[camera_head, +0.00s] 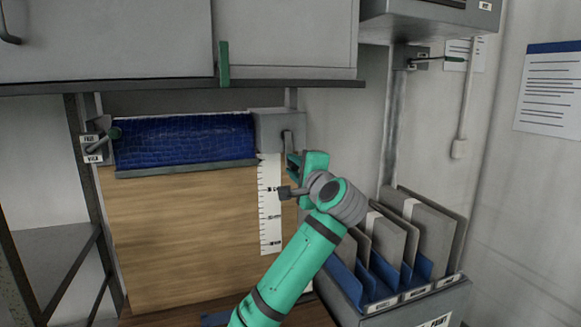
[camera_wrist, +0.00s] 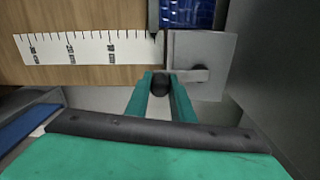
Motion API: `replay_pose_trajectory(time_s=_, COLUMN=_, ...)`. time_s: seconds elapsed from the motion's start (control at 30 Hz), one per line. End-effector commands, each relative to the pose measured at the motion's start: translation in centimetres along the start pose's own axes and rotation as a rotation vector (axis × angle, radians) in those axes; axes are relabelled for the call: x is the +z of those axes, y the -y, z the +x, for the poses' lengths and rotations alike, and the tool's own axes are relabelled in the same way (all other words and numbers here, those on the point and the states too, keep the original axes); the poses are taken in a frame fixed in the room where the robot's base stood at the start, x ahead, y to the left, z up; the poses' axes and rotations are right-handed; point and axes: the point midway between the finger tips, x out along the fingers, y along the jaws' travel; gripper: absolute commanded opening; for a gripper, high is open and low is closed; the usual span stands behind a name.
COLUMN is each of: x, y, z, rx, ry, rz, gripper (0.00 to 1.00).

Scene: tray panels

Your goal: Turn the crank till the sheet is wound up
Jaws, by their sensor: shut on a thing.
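The blue sheet (camera_head: 185,138) hangs as a short strip below the cabinets, with a grey bar (camera_head: 188,169) along its lower edge. That bar is level with the top of the white scale (camera_head: 269,205). The grey crank housing (camera_head: 272,131) is at the sheet's right end. In the wrist view, the crank arm (camera_wrist: 188,76) runs sideways from its dark hub to a black knob (camera_wrist: 160,86). My gripper (camera_wrist: 160,92) is shut on this knob, a finger on either side. In the head view my gripper (camera_head: 303,165) largely hides the knob.
A labelled lever (camera_head: 113,134) sits at the sheet's left end. A wooden board (camera_head: 180,235) stands behind the sheet. A bin of grey folders (camera_head: 405,235) stands close to the right of my arm. Cabinets (camera_head: 285,35) overhang above.

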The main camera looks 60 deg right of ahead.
Motion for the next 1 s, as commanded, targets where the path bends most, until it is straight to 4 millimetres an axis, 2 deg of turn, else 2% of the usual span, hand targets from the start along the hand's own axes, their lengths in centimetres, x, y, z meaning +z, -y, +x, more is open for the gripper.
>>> replay_pose_trajectory(time_s=0.13, x=-0.2, y=-0.2, z=0.0, rx=0.004, ry=-0.003, rz=0.001, gripper=0.0)
replay_pose_trajectory(time_s=0.17, x=-0.2, y=-0.2, z=0.0, rx=0.005, ry=-0.003, rz=0.001, gripper=0.24)
replay_pose_trajectory(time_s=0.23, x=-0.2, y=-0.2, z=0.0, rx=0.004, ry=-0.002, rz=0.0, gripper=0.4)
replay_pose_trajectory(time_s=0.63, x=0.1, y=-0.1, z=-0.5, rx=0.002, ry=0.001, rz=-0.001, gripper=0.4)
replay_pose_trajectory(time_s=0.77, x=0.0, y=0.0, z=-2.3, rx=0.0, ry=0.0, rz=-0.001, gripper=0.4)
replay_pose_trajectory(time_s=1.0, x=0.0, y=0.0, z=-6.8, rx=-0.001, ry=-0.001, rz=0.0, gripper=0.4)
